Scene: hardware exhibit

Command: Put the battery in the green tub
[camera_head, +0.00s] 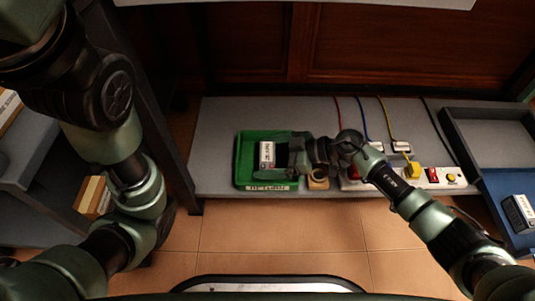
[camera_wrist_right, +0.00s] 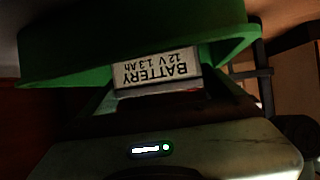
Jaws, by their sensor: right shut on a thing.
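The battery (camera_head: 266,154) is a small light box with a dark label. In the head view it shows over the green tub (camera_head: 243,165), inside the tub's outline. My right gripper (camera_head: 281,158) is shut on the battery, reaching in from the right over the tub's right wall. In the right wrist view the battery (camera_wrist_right: 157,70) shows "BATTERY 12 V 1.3 Ah" upside down, with the green tub (camera_wrist_right: 70,50) around and behind it. I cannot tell whether the battery touches the tub's floor. My left arm is at the left; its gripper is not seen.
The tub stands on a grey bench (camera_head: 215,130). To its right is a white power strip (camera_head: 415,178) with a yellow plug (camera_head: 413,170) and several coloured cables. A blue tray (camera_head: 490,190) at the far right holds another labelled box (camera_head: 519,213).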

